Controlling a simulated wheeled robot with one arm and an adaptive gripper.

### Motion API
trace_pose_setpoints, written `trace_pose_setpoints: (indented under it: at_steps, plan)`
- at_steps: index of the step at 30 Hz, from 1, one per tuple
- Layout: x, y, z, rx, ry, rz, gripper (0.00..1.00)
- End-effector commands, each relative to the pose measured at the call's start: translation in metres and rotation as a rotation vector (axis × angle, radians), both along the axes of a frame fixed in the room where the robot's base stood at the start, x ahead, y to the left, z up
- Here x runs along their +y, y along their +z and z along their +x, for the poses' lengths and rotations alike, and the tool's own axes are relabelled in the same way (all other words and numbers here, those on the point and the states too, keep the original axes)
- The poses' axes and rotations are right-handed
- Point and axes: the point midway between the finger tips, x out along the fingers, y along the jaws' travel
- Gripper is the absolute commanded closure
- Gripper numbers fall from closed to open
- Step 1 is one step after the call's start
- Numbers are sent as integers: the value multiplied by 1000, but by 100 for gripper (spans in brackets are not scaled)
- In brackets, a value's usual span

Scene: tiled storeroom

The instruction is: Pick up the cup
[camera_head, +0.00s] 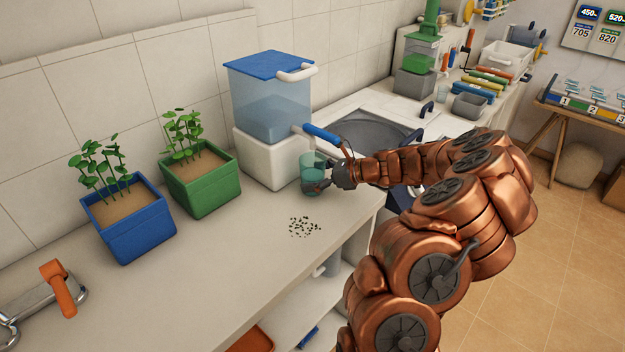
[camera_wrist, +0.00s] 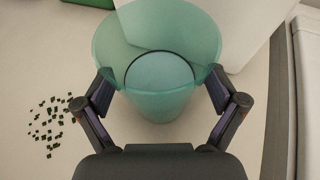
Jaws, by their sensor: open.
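A translucent teal cup (camera_head: 312,172) stands upright on the counter beside the water dispenser, below its blue tap. In the wrist view the cup (camera_wrist: 158,75) is at the upper middle, seen from above and tilted by the view. My gripper (camera_head: 318,185) is at the cup. In the wrist view my gripper (camera_wrist: 160,95) is open, with one finger on each side of the cup. The fingertips look close to the cup's walls; I cannot tell whether they touch it. Something light blue shows inside the cup; I cannot tell if it is water or the cup's base.
The water dispenser (camera_head: 270,110) with a blue lid stands just behind the cup. A green planter (camera_head: 203,184) and a blue planter (camera_head: 130,228) stand to the left. Scattered dark seeds (camera_head: 303,226) lie in front. A sink (camera_head: 372,140) is to the right.

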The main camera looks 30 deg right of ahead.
Motion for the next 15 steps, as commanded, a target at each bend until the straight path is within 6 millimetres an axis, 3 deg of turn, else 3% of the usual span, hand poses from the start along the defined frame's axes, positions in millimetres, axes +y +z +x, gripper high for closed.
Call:
trace_pose_setpoints:
  at_steps: [7,15]
  plan:
    - [1,-1,1,0,0,0,5]
    - [1,-1,1,0,1,0,33]
